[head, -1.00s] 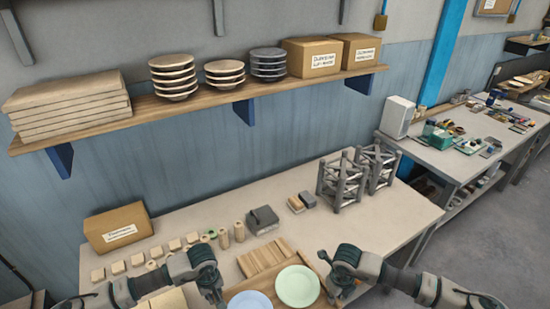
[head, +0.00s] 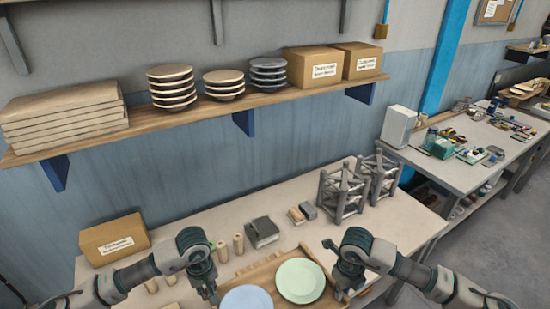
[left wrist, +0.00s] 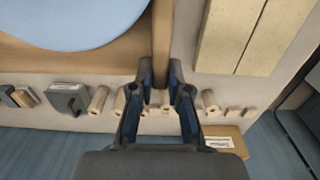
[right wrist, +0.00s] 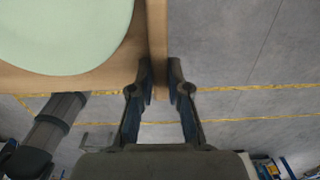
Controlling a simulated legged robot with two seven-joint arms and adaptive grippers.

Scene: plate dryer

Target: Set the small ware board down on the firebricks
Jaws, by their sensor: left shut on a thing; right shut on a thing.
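The small ware board (head: 265,270) is a wooden tray-like board with a raised rim. It carries a pale blue plate (head: 246,299) and a pale green plate (head: 300,281). My left gripper (head: 212,292) is shut on its left edge, which shows between the fingers in the left wrist view (left wrist: 162,45). My right gripper (head: 343,287) is shut on its right edge, also seen in the right wrist view (right wrist: 157,45). My left arm hides part of the bench.
Pale cylinders (head: 237,244), a dark grey block (head: 263,232) and grey lattice stands (head: 342,190) are behind the board. A cardboard box (head: 113,240) stands at the back left. Cream slabs (left wrist: 240,35) lie beside the board's left edge. A loaded shelf (head: 200,112) hangs above.

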